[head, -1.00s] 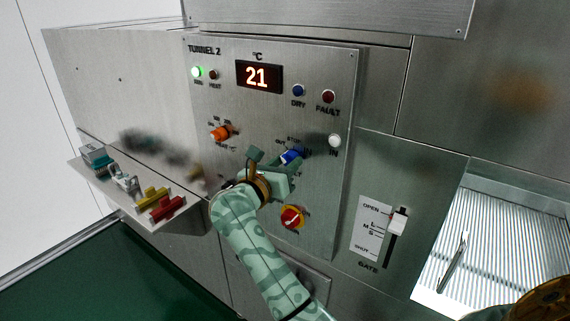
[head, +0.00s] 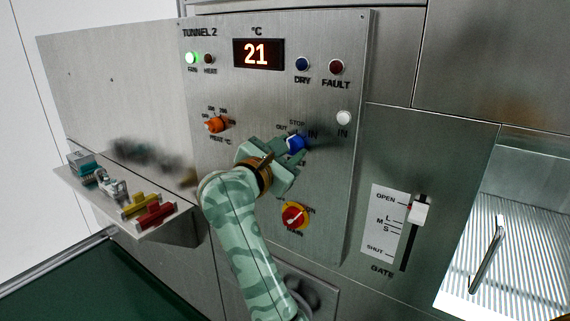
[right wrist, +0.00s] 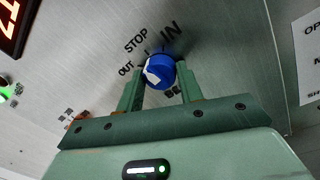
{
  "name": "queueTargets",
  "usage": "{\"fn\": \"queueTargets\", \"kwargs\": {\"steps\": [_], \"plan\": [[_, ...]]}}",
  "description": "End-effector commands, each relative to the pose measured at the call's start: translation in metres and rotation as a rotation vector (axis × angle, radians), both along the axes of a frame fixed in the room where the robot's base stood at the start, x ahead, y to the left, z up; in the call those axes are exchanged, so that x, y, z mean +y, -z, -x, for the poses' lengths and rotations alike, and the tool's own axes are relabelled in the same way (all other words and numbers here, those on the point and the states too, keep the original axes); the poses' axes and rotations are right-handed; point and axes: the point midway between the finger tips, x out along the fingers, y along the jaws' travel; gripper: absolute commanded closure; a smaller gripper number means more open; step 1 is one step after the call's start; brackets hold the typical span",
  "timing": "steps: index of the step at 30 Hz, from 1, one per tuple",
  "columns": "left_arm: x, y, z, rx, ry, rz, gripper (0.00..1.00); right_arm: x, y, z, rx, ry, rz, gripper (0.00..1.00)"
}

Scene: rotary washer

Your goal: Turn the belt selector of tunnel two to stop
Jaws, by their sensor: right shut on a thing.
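The blue belt selector (head: 295,143) is on the steel panel marked TUNNEL 2 (head: 228,90), with OUT, STOP and IN labels around it. My right gripper (head: 285,155) reaches it from the lower left, and its fingers are on either side of the knob. In the right wrist view the blue knob (right wrist: 160,71) sits between the two green fingertips (right wrist: 160,82), which are shut on it. Its white mark faces the lower left in that view, on the side of the OUT label; its exact setting is hard to tell. My left gripper is not in view.
An orange knob (head: 215,124) is left of the selector, and a red and yellow switch (head: 294,216) is below it. A gate slider (head: 418,212) is to the right. A shelf (head: 183,217) with small coloured items juts out at left.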

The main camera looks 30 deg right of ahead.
Motion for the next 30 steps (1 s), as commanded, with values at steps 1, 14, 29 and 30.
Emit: {"fn": "queueTargets", "kwargs": {"steps": [1,14,29,30], "plan": [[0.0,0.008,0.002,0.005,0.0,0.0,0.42,0.0,0.006,-0.001,-0.02,-0.001,-0.012,0.86],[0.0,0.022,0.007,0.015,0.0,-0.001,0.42,0.0,0.002,0.0,-0.119,-0.001,-0.053,0.86],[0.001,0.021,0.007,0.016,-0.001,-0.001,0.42,0.0,0.001,0.0,-0.121,-0.001,-0.053,0.42],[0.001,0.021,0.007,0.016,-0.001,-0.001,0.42,0.0,0.001,0.0,-0.121,-0.001,-0.053,0.42]]}}
